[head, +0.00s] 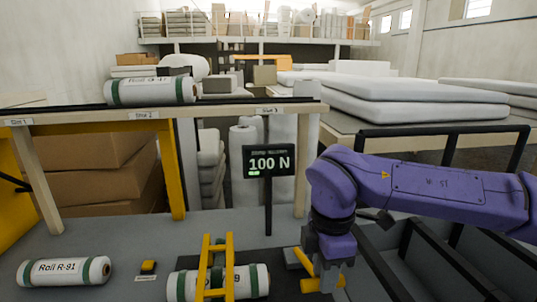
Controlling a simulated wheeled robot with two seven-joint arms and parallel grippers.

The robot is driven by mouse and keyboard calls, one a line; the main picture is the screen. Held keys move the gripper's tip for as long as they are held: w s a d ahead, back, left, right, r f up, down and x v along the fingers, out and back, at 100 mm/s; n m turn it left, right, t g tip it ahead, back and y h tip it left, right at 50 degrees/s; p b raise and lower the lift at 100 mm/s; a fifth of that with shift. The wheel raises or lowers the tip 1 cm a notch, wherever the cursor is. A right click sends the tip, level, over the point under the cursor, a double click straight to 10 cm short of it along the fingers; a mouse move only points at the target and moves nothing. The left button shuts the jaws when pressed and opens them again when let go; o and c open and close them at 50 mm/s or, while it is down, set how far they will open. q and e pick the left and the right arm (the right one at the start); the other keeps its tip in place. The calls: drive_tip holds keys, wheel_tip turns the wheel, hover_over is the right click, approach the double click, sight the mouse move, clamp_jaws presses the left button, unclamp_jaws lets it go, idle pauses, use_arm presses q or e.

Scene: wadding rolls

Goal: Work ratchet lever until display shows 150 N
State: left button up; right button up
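The display (269,161) stands on a thin black post and reads 100 N, with a small green bar below the number. A yellow ratchet lever (306,264) with a yellow crossways handle is at the bottom, right of the post. My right gripper (328,272), on the purple arm, points down at the lever handle and partly covers it. I cannot tell whether its fingers are closed around the handle. A roll (256,281) lies under a yellow frame (229,262) left of the lever. My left gripper is not in view.
Roll R-91 (63,271) lies at the lower left, near a small yellow-black block (148,267). Another roll (151,91) lies on the slotted shelf (85,117) above. A dark-railed bin (425,262) stands at lower right, below my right arm.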

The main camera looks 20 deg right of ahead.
drive_tip(key=r+p, duration=0.1)
drive_tip(key=w+r+p, duration=0.1)
drive_tip(key=r, duration=0.1)
drive_tip(key=r+p, duration=0.1)
drive_tip(key=r, duration=0.1)
drive_tip(key=shift+w+d+r+p, duration=0.15)
drive_tip(key=shift+w+r+p, duration=0.05)
drive_tip(key=shift+w+p, duration=0.1)
drive_tip(key=shift+f, duration=0.2)
